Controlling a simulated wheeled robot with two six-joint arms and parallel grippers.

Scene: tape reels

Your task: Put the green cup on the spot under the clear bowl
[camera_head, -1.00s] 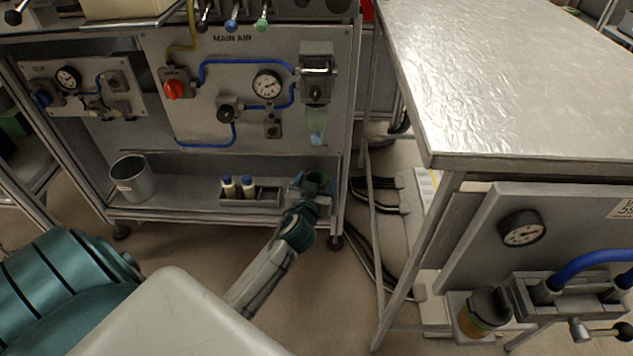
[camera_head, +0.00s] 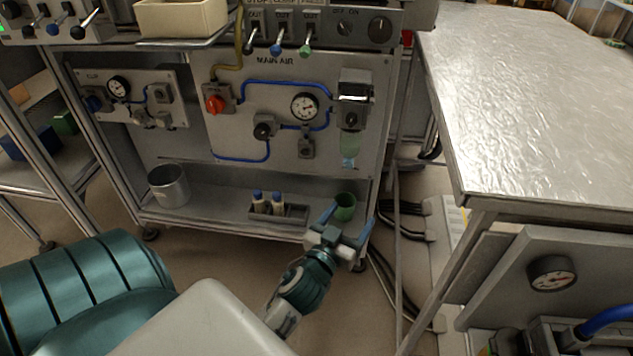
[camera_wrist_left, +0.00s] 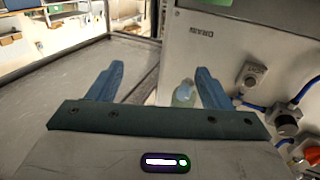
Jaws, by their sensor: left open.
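The green cup (camera_head: 345,207) stands upright at the right end of the low grey shelf. The clear bowl (camera_head: 350,147) hangs from the air unit on the panel above, roughly over the cup; it also shows in the left wrist view (camera_wrist_left: 184,94). My left gripper (camera_head: 352,214) is open in front of the cup, its blue fingers spread apart and empty. The spot itself cannot be made out. My right gripper is not in view.
A rack with two blue-capped bottles (camera_head: 268,204) sits left of the cup on the shelf (camera_head: 218,212). A grey metal bin (camera_head: 168,186) stands farther left. A metal-topped table (camera_head: 530,110) and its legs bound the right side. Cables (camera_head: 400,225) lie on the floor.

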